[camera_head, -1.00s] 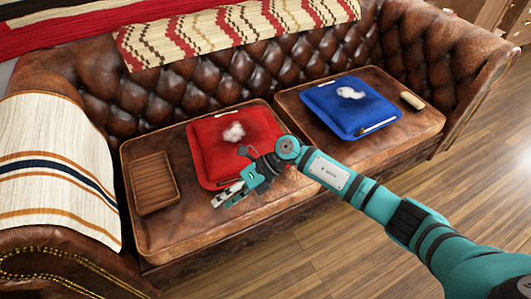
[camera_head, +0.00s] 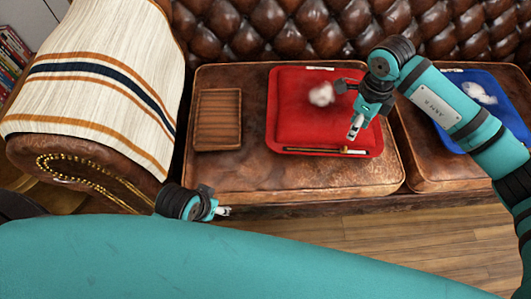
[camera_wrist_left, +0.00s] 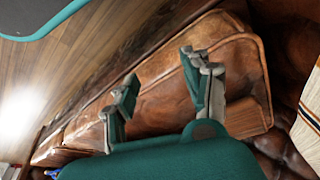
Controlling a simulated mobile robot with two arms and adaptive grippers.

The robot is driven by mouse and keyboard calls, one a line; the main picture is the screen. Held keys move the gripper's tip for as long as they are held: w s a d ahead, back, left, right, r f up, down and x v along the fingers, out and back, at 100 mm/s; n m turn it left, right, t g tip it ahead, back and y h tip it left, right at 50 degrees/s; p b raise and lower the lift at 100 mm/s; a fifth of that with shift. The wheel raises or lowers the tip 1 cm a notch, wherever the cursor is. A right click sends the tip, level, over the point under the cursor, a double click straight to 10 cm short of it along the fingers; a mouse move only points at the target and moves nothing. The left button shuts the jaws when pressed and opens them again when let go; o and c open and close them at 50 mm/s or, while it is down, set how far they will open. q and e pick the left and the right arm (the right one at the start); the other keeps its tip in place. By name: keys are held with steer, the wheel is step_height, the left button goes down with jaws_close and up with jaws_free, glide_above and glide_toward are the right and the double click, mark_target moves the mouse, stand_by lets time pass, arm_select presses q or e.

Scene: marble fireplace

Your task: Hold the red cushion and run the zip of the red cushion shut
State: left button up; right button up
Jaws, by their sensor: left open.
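The red cushion (camera_head: 295,122) lies flat on the brown leather sofa seat in the head view. White stuffing (camera_head: 321,94) shows on its top. A dark and gold strip that looks like the zip (camera_head: 325,151) runs along its front edge; how far it is closed is too small to tell. My right gripper (camera_head: 355,127) points down over the cushion's front right part; its finger gap is unclear. My left gripper (camera_head: 222,211) is in front of the seat edge, left of the cushion and apart from it. In the left wrist view its fingers (camera_wrist_left: 160,70) are spread and empty.
A brown wooden tray (camera_head: 199,122) sits on the seat left of the cushion. A blue cushion (camera_head: 462,82) with white stuffing lies to the right, partly behind my right arm. The sofa arm with a striped throw (camera_head: 110,75) stands at the left. Bare seat lies between tray and red cushion.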

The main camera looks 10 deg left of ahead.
arm_select(q)
steer(key=o, duration=0.4)
steer(key=d+h, duration=0.1)
steer(key=w+d+n+t+h, duration=0.1)
steer(key=d, duration=0.1)
steer(key=w+d, duration=0.1)
steer(key=d, duration=0.1)
steer(key=shift+w+r+n+h, duration=0.15)
steer(key=shift+n+h, duration=0.25)
steer(key=o, duration=0.3)
steer(key=w+d+r+n+t+h, duration=0.2)
steer(key=w+d+n+t+h, duration=0.1)
steer(key=d+n, duration=0.1)
steer(key=shift+r, duration=0.4)
steer(key=w+r+n+t, duration=0.3)
steer(key=r+n+t, duration=0.15)
steer(key=n, duration=0.35)
glide_toward(291, 138)
steer(key=shift+t, duration=0.25)
steer(key=x, duration=0.9)
steer(key=shift+f, duration=0.2)
